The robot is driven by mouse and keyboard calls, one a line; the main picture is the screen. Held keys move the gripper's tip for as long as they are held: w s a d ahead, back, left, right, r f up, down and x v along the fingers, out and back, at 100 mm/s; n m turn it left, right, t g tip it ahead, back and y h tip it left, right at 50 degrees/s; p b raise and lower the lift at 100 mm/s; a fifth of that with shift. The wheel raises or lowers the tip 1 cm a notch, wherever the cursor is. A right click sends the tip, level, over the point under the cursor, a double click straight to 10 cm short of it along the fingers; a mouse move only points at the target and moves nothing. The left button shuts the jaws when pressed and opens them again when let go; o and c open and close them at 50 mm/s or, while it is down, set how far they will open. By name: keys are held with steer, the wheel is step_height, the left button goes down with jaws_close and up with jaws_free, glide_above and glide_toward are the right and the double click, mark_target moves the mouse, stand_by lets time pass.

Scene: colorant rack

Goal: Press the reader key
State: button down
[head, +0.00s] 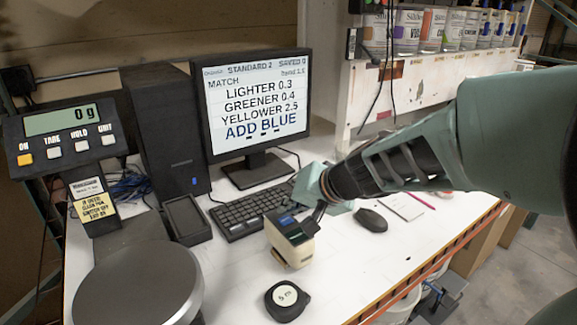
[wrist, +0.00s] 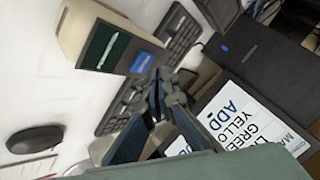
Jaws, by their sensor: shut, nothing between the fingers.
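The reader (head: 281,247) is a small beige block standing on the white desk in front of the keyboard. Its top has a dark screen and a blue key (head: 287,220). In the wrist view the reader (wrist: 83,25) is at upper left, with its dark green screen and the blue key (wrist: 142,62) at the near end. My gripper (head: 313,217) is shut and empty, with its fingertips at the reader's right side in the head view. In the wrist view the fingertips (wrist: 163,74) appear just beside the blue key; I cannot tell whether they touch the reader.
The keyboard (head: 250,210) and monitor (head: 257,103) are behind the reader. A black tape measure (head: 286,300) lies in front, and a mouse (head: 370,219) lies to the right. A scale with a round pan (head: 137,287) stands at left. Paint cans (head: 433,28) line a shelf at the back.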

mark_target(288, 221)
steer(key=shift+r+p, duration=1.8)
steer(key=shift+r, duration=0.8)
